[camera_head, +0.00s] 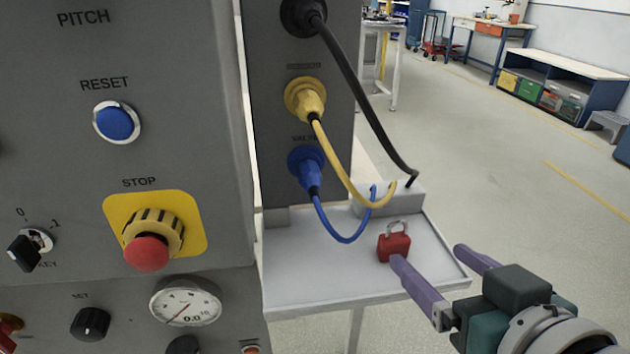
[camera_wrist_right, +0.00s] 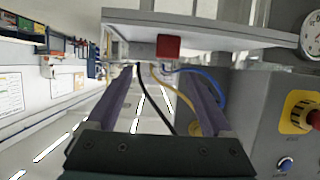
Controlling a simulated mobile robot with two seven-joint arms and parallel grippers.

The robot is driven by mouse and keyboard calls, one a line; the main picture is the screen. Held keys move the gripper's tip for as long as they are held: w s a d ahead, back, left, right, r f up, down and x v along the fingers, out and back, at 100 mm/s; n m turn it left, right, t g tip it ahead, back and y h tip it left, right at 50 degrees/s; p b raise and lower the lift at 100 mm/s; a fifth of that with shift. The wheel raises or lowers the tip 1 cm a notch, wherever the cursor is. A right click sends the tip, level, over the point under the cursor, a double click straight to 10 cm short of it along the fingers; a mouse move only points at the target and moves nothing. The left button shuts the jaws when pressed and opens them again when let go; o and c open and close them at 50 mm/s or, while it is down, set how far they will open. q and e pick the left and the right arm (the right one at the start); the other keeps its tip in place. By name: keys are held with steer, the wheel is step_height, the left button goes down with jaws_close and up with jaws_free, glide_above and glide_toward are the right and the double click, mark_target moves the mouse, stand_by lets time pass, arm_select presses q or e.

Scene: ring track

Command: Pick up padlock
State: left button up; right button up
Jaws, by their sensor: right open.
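The padlock (camera_head: 394,244) has a red body and a grey shackle. It sits on the grey shelf (camera_head: 330,279) near its right side. My right gripper (camera_head: 430,256) is open, with purple fingers, at the shelf's right front corner. In the head view its left fingertip overlaps the padlock's lower edge; I cannot tell whether they touch. In the right wrist view the padlock (camera_wrist_right: 168,46) shows beyond the fingertips of my open gripper (camera_wrist_right: 147,76), nearer the right finger, with nothing held. My left gripper is out of view.
Black (camera_head: 358,92), yellow (camera_head: 342,168) and blue (camera_head: 341,238) cables hang from panel plugs close behind the padlock. A grey block (camera_head: 412,198) stands at the shelf's back. The control panel (camera_head: 60,180) fills the left. Open floor lies to the right.

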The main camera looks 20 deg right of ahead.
mark_target(398, 245)
steer(key=x, duration=0.3)
steer(key=shift+w+a+f, duration=0.2)
steer(key=shift+w+a, duration=0.1)
steer(key=shift+w, duration=0.05)
steer(key=x, duration=0.1)
steer(key=b+x, duration=0.1)
steer(key=x, duration=0.1)
steer(key=b+x, duration=0.1)
steer(key=x, duration=0.1)
steer(key=shift+s+a+f, duration=0.1)
steer(key=shift+a+f, duration=0.2)
steer(key=shift+w+d+f, duration=0.1)
steer(key=shift+w, duration=0.2)
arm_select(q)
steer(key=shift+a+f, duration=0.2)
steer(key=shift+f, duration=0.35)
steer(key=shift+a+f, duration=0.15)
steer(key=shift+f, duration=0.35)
arm_select(e)
steer(key=shift+c, duration=0.2)
steer(key=c, duration=0.7)
jaws_close()
